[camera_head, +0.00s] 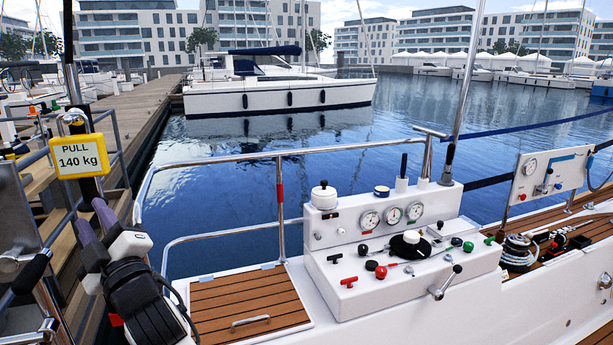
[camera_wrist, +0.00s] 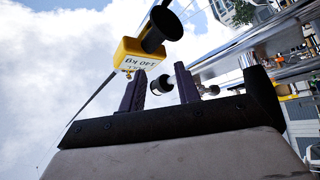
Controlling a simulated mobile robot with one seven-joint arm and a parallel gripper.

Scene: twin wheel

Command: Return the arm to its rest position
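My gripper (camera_head: 93,222) is at the left of the head view, raised over the boat's side, its two purple fingers pointing up. In the wrist view the fingers of my gripper (camera_wrist: 161,92) stand apart with a gap between them. I see nothing gripped; a dark and white cylinder (camera_wrist: 162,87) shows in the gap, apparently beyond the fingers. A yellow box reading "PULL 140 kg" (camera_head: 80,157) hangs just above the fingers. It also shows in the wrist view (camera_wrist: 138,57), above the left finger. My arm's rest position is not marked in view.
A white console (camera_head: 400,275) with gauges, knobs and levers stands right of centre. A metal railing (camera_head: 225,157) runs behind a teak hatch (camera_head: 248,303). A grey rail and post stand close left of my gripper. A white panel (camera_head: 549,172) is at the far right.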

